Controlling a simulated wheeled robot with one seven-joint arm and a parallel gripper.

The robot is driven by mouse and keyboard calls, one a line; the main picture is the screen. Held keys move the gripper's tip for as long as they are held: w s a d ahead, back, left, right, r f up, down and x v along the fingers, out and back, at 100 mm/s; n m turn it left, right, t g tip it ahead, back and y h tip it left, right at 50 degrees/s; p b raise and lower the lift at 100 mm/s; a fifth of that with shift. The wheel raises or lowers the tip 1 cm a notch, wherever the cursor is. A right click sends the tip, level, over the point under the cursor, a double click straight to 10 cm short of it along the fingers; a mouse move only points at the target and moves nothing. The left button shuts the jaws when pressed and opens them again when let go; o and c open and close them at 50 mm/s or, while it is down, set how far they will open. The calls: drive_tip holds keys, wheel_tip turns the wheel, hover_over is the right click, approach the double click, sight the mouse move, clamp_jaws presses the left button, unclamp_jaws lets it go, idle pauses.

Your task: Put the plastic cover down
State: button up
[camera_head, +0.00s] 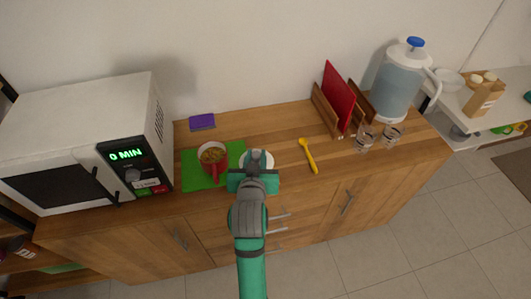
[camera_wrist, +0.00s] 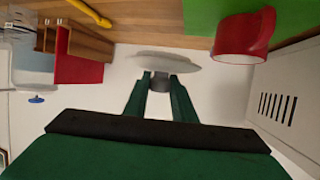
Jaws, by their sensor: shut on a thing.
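The plastic cover (camera_head: 259,157) is a pale round disc, partly hidden behind my gripper (camera_head: 253,182) in the head view. The wrist view, which is upside down, shows the cover (camera_wrist: 150,59) as a shallow white dome with a grey knob. My gripper (camera_wrist: 160,83) is shut on that knob, one green finger on each side. The cover is over the wooden counter (camera_head: 283,130), just right of the green mat (camera_head: 193,181). I cannot tell whether its rim touches the counter.
A red mug (camera_head: 220,168) with food in it stands on the mat, close left of the cover. A white microwave (camera_head: 75,115) is further left, and a purple block (camera_head: 202,121) lies behind. A yellow spoon (camera_head: 308,156) lies right. Glasses (camera_head: 364,140) and a water jug (camera_head: 397,85) are further right.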

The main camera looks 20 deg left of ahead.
drive_tip(key=w+f, duration=0.2)
drive_tip(key=w, duration=0.3)
drive_tip(key=shift+d+f, duration=0.3)
drive_tip(key=shift+f, duration=0.1)
drive_tip(key=w+f, duration=0.4)
drive_tip(key=shift+a+f, duration=0.15)
drive_tip(key=shift+f, duration=0.2)
drive_tip(key=shift+w+f, duration=0.15)
drive_tip(key=shift+f, duration=0.8)
drive_tip(key=shift+w+f, duration=0.15)
drive_tip(key=shift+f, duration=0.75)
drive_tip(key=o, duration=1.1)
drive_tip(key=shift+f, duration=0.1)
drive_tip(key=shift+c, duration=0.2)
